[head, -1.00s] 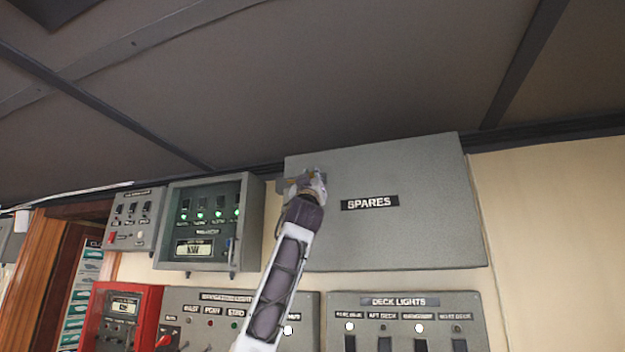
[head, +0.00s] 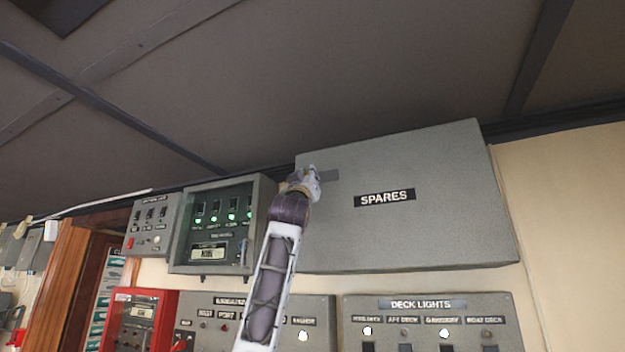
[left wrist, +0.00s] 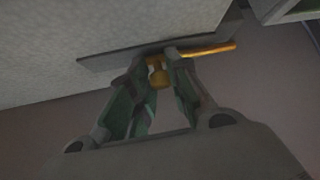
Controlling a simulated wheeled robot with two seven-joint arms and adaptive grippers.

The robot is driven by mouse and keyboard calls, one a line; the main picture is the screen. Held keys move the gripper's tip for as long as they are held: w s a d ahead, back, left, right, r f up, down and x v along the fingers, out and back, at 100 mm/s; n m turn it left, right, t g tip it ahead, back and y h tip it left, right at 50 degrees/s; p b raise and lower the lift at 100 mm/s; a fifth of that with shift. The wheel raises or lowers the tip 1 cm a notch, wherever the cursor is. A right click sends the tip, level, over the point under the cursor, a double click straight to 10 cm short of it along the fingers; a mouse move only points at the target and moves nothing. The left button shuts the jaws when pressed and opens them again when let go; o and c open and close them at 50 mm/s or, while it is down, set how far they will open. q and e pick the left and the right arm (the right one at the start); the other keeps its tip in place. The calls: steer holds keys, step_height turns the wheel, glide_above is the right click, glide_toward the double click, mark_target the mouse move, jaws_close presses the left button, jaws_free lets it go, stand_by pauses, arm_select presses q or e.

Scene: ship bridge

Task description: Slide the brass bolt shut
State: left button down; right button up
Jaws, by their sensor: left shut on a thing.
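The grey SPARES locker (head: 430,235) fills the middle of the head view. In the left wrist view, the plate (left wrist: 108,61) runs along the locker face. The brass bolt's rod (left wrist: 210,49) sticks out past the fingers toward the neighbouring box. Its brass knob (left wrist: 157,76) is between the fingertips of my left gripper (left wrist: 158,70), which is shut on it. The fingers hide part of the bolt. My right gripper is not in view.
A grey box with green lights (head: 222,225) stands just left of the locker. The deck lights panel (head: 420,320) and a red box (head: 140,318) are below. The dark ceiling (head: 330,80) is close above. Bare cream wall (head: 565,220) lies to the right.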

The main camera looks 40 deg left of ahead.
arm_select(q)
steer(key=c, duration=1.4)
jaws_free()
steer(key=shift+a, duration=0.2)
steer(key=shift+o, duration=0.4)
steer(key=shift+s+a, duration=0.1)
steer(key=shift+d+f, duration=0.1)
steer(key=shift+d, duration=0.1)
steer(key=v, duration=1.1)
steer(key=shift+s+f, duration=0.3)
